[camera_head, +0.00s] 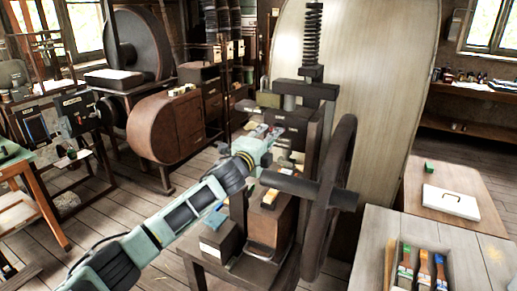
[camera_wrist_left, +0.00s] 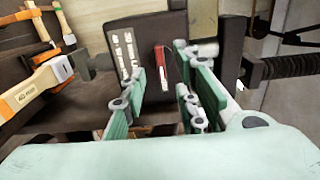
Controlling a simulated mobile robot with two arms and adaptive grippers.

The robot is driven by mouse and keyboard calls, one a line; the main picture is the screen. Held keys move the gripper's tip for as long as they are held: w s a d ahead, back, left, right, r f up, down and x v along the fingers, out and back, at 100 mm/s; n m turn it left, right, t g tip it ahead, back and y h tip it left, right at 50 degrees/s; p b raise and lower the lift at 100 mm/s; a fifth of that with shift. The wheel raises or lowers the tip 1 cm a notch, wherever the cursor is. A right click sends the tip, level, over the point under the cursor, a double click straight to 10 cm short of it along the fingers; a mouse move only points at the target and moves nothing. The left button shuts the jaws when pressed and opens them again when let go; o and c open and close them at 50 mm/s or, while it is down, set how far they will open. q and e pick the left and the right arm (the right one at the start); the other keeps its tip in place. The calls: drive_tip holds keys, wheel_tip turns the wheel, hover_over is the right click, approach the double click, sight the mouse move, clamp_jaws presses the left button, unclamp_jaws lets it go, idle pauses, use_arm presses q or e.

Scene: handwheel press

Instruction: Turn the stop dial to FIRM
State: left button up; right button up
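The press stands in the middle of the head view, with its large dark handwheel (camera_head: 343,165) facing right. My left gripper (camera_head: 272,140) reaches in from the left to the press, behind the wheel's hub shaft. In the left wrist view a dark panel (camera_wrist_left: 125,28) carries white lettering, too small to read, and a red pointer (camera_wrist_left: 161,58), which I take as the stop dial's. My left gripper also shows there (camera_wrist_left: 161,72), its green fingers apart on either side of the pointer. I cannot tell whether either finger touches it. My right gripper is in neither view.
A spring-topped column (camera_head: 312,45) rises above the press. A large pale round panel (camera_head: 380,90) stands behind it. At the lower right is a bench (camera_head: 480,250) with a tray of coloured tools (camera_head: 422,268). Wooden-handled items (camera_wrist_left: 38,88) show left in the wrist view.

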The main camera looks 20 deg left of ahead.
use_arm(q)
drive_tip(key=s+a, duration=0.1)
drive_tip(key=s, duration=0.6)
drive_tip(key=shift+s+a, duration=0.25)
drive_tip(key=shift+s, duration=0.15)
